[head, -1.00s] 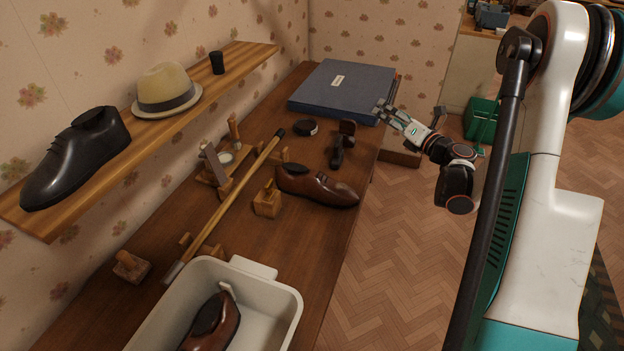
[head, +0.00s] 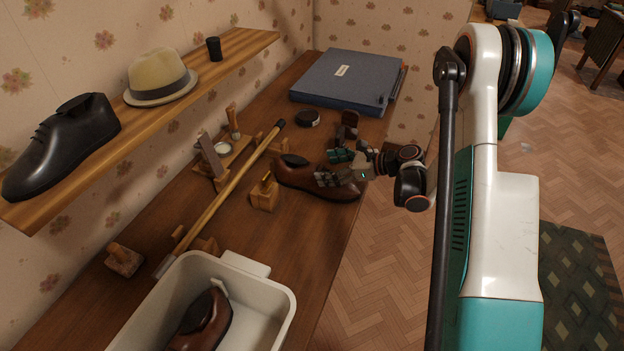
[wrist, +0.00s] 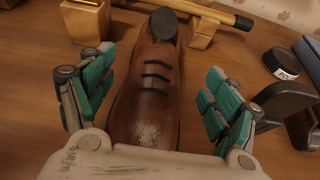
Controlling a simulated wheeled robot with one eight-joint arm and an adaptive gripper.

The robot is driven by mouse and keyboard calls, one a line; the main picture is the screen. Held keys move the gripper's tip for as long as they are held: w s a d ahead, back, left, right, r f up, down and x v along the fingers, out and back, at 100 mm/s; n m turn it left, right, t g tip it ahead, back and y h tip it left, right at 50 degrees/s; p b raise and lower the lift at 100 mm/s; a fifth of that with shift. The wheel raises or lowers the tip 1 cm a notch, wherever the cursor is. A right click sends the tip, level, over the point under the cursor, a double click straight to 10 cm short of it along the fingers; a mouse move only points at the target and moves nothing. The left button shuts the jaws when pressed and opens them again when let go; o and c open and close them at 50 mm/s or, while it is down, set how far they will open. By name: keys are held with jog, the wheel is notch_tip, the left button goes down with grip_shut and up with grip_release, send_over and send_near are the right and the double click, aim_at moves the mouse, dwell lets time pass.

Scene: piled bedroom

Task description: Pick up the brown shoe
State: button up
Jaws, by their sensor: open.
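A brown shoe (head: 300,178) lies on the wooden desk, its toe toward the desk's right edge. My gripper (head: 335,167) is above its toe half, fingers reaching over it from the right. In the wrist view the shoe (wrist: 150,85) runs between the two open fingers of my gripper (wrist: 155,95), its laces and scuffed toe showing. The fingers are apart on either side and nothing is held. Another brown shoe (head: 205,322) lies in the white tub (head: 268,298) at the near end of the desk. A black shoe (head: 62,142) stands on the wall shelf.
A wooden block (head: 264,195) stands left of the shoe, and a gold-coloured cane (head: 228,193) lies behind it. A dark brush-like object (head: 347,128) and a round black tin (head: 308,118) are beyond. A blue case (head: 345,80) fills the far end.

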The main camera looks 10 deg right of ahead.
aim_at(323, 169)
jog(key=b+x, duration=0.2)
jog(key=x, duration=0.3)
jog(key=shift+s+f, duration=0.15)
jog(key=shift+w+a+f, duration=0.1)
jog(key=shift+w+a, duration=0.2)
jog(key=shift+a, duration=0.15)
jog(key=shift+c, duration=0.2)
jog(key=c, duration=1.4)
